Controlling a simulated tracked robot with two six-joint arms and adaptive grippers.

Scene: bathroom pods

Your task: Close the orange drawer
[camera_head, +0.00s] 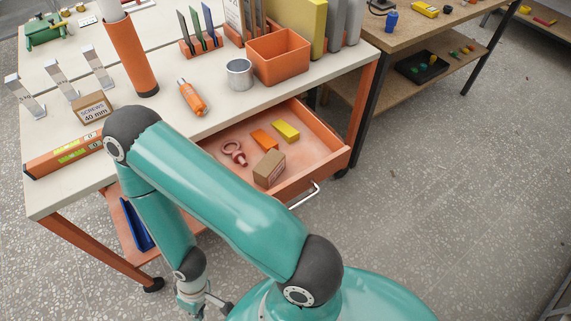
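The orange drawer (318,150) is pulled open from under the front of the orange-framed workbench (240,108). Its front panel faces lower right and carries a pale bar handle (305,196). My teal arm crosses in front of the drawer's left part and hides it. My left gripper (218,304) is at the bottom edge, below and left of the drawer and clear of the handle. It is only partly shown, so its opening is unclear. My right gripper is out of view.
Inside the drawer lie a small cardboard box (269,169), a yellow block (286,131), an orange block (264,140) and a pinkish ring-ended part (234,152). A grey can (240,74) and an orange bin (279,56) stand on the top. Floor (440,200) to the right is clear.

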